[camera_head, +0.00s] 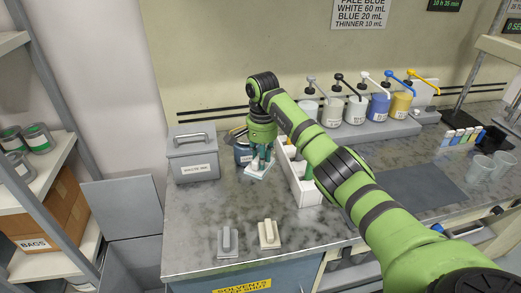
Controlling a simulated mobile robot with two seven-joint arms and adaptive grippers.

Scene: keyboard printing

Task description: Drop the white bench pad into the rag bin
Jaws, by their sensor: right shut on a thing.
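A flat, pale bluish-white pad (257,172), which looks like the white bench pad, is at the back left part of the bench. My right gripper (261,160) points down and is shut on it; its fingers hide the pad's middle. I cannot tell whether the pad touches the bench. A grey bin with a raised flat lid (123,209) stands on the floor left of the bench and may be the rag bin; no label on it shows. My left gripper is out of view.
A lidded grey box (193,155) and a dark blue can (242,150) stand left of my gripper. A white divided tray (302,186) is close on its right. Grey (227,241) and cream (269,235) handled blocks lie at the front edge. Pump bottles (355,108) line the back.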

